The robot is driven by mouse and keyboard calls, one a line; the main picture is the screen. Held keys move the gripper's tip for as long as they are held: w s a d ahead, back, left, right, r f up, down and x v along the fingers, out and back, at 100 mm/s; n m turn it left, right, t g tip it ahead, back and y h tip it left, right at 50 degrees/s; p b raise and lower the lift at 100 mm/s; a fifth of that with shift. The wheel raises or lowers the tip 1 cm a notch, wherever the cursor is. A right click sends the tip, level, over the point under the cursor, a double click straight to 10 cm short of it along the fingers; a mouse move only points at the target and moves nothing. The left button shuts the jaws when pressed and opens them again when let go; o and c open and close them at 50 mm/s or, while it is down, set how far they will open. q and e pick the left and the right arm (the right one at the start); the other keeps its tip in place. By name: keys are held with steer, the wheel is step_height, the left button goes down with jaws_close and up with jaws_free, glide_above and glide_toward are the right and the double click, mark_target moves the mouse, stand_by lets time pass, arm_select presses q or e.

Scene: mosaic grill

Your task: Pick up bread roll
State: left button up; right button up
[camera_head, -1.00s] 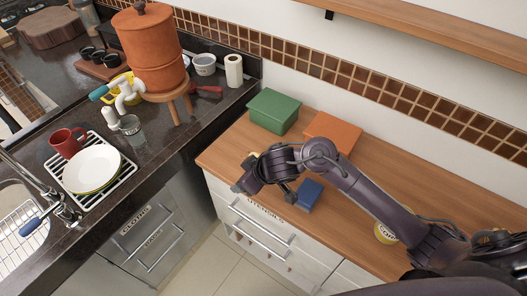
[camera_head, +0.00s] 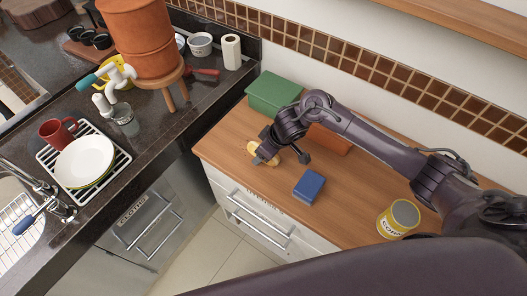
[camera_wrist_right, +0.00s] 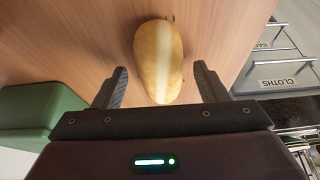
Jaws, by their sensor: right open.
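The bread roll (camera_wrist_right: 158,60) is a yellow-tan oval lying on the wooden counter. In the right wrist view it lies between and just beyond the spread fingers of my right gripper (camera_wrist_right: 160,88), with clear space on both sides. In the head view the roll (camera_head: 256,147) shows partly, with my right gripper (camera_head: 283,157) over its right part. The right gripper is open and empty. My left gripper is not in view.
On the wooden counter (camera_head: 345,205) are a green box (camera_head: 273,92), an orange box (camera_head: 328,139) partly behind my arm, a blue box (camera_head: 309,186) and a yellow can (camera_head: 398,219). A dish rack with a white plate (camera_head: 84,161) stands on the dark counter.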

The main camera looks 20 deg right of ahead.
steer(key=shift+a+f, duration=0.15)
steer(key=shift+f, duration=0.05)
steer(key=c, duration=1.1)
steer(key=shift+o, duration=0.2)
steer(key=shift+w, duration=0.1)
